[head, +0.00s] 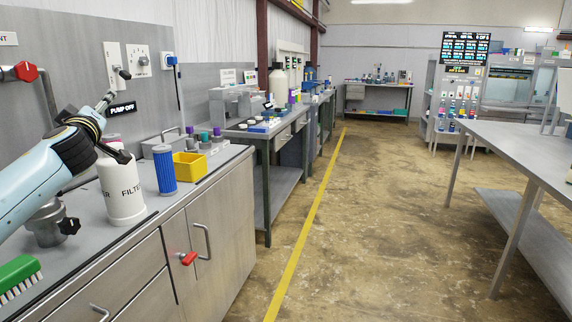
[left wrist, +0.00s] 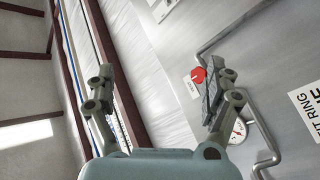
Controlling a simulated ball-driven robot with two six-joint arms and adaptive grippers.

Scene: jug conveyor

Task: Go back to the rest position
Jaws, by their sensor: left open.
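My left arm reaches in from the left in the head view, above the near counter. Its gripper (head: 114,126) is in front of the wall panel and above a white canister marked FILTER (head: 122,195). In the left wrist view the two fingers of the gripper (left wrist: 160,82) are spread wide with nothing between them. Behind them are the wall and, by the right finger, a red knob (left wrist: 198,75) and part of a round gauge (left wrist: 238,131). My right gripper does not show.
A blue cylinder (head: 164,170) and a yellow bin (head: 188,167) stand on the counter (head: 150,210) right of the canister. A green brush (head: 18,278) lies near its front. A red valve handle (head: 26,72) juts from the left. The floor (head: 350,220) is clear between the benches.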

